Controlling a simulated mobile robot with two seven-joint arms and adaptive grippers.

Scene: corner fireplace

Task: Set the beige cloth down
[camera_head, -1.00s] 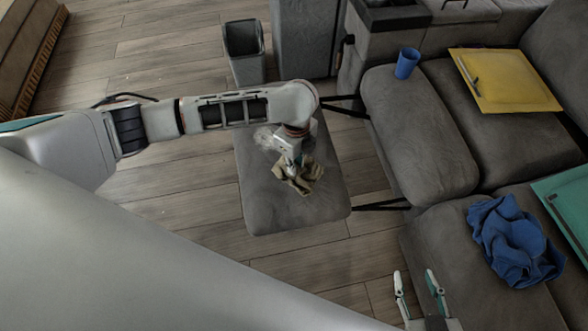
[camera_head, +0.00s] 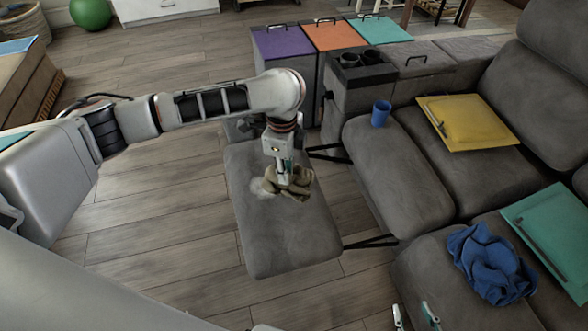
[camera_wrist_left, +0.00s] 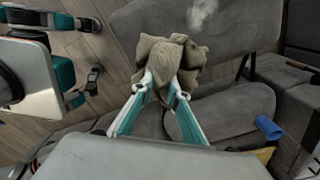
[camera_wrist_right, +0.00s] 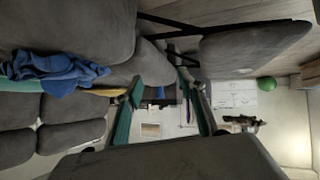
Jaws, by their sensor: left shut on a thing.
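The beige cloth (camera_head: 296,186) is bunched in my left gripper (camera_head: 284,172), over the grey footrest seat (camera_head: 290,245). In the left wrist view the cloth (camera_wrist_left: 185,48) is pinched between the fingertips of my left gripper (camera_wrist_left: 162,86), with folds spreading around them. I cannot tell whether its underside touches the seat. A whitish smudge (camera_head: 262,188) is on the seat just left of the cloth. My right gripper (camera_head: 415,318) is at the bottom edge of the head view. In the right wrist view its fingers (camera_wrist_right: 163,98) are apart with nothing between them.
The grey sofa (camera_head: 400,185) on the right bears a blue cup (camera_head: 381,113), a yellow folder (camera_head: 465,122), a blue cloth (camera_head: 490,262) and a teal folder (camera_head: 555,235). Bins with purple (camera_head: 283,41), orange (camera_head: 330,35) and teal lids stand behind. Wooden floor (camera_head: 160,230) lies open at left.

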